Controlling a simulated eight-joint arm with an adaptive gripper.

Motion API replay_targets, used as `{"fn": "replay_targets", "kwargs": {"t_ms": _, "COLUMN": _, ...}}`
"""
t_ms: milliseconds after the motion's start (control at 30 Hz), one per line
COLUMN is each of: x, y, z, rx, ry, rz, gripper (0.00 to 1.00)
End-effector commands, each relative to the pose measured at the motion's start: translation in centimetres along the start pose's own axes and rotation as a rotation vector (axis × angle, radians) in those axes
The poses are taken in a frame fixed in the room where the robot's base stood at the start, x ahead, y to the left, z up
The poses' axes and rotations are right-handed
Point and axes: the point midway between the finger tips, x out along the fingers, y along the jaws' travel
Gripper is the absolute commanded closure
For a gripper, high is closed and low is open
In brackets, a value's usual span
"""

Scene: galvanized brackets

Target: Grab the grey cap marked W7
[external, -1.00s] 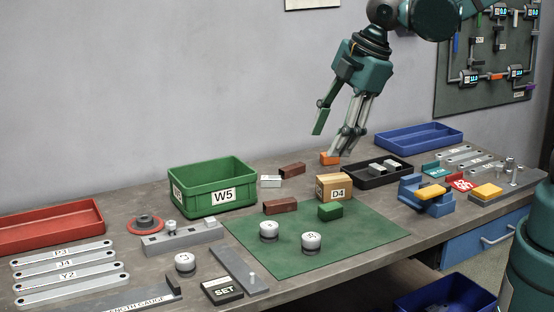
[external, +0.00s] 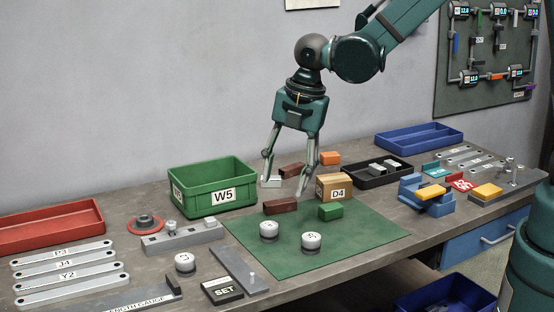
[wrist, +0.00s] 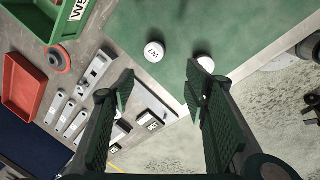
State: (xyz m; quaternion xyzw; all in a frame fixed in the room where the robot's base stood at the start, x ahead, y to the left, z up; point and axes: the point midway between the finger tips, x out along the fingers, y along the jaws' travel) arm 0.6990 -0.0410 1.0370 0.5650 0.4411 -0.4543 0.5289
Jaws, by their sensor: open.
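Two grey-white caps stand on the green mat (external: 365,243): a left cap (external: 269,231) and a right cap (external: 311,242). A third similar cap (external: 185,264) stands on the bare bench left of the mat. In the wrist view, one cap on the mat (wrist: 154,51) carries a mark that looks like W7, though it is small. Another cap (wrist: 206,64) there is partly hidden by a finger. My gripper (external: 284,188) is open and empty, above the bench behind the caps, fingers pointing down. Its fingers also show in the wrist view (wrist: 160,72).
A green bin marked W5 (external: 196,203) stands left of my gripper. Brown blocks (external: 281,206), a D4 box (external: 320,188) and a green block (external: 331,211) lie near the mat's back edge. The front of the mat is clear.

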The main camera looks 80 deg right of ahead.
Motion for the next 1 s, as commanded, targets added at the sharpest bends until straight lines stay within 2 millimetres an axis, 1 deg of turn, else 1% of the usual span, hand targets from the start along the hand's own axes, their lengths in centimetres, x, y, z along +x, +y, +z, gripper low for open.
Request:
{"fn": "replay_targets", "kwargs": {"t_ms": 33, "x": 1.0, "y": 0.4, "z": 0.1, "rx": -0.029, "ry": 0.001, "rz": -0.008, "gripper": 0.54}}
{"fn": "replay_targets", "kwargs": {"t_ms": 200, "x": 3.9, "y": 1.3, "z": 0.6, "rx": -0.136, "ry": 0.006, "rz": -0.037, "gripper": 0.54}}
{"fn": "replay_targets", "kwargs": {"t_ms": 300, "x": 5.3, "y": 1.6, "z": 0.8, "rx": -0.190, "ry": 0.010, "rz": -0.053, "gripper": 0.54}}
{"fn": "replay_targets", "kwargs": {"t_ms": 433, "x": 6.7, "y": 1.9, "z": 1.0, "rx": -0.241, "ry": 0.014, "rz": -0.066, "gripper": 0.54}}
{"fn": "replay_targets", "kwargs": {"t_ms": 600, "x": 7.5, "y": 2.0, "z": 1.1, "rx": -0.272, "ry": 0.017, "rz": -0.074, "gripper": 0.54}}
{"fn": "replay_targets", "kwargs": {"t_ms": 1000, "x": 7.7, "y": 2.0, "z": 1.1, "rx": -0.275, "ry": 0.017, "rz": -0.075, "gripper": 0.54}}
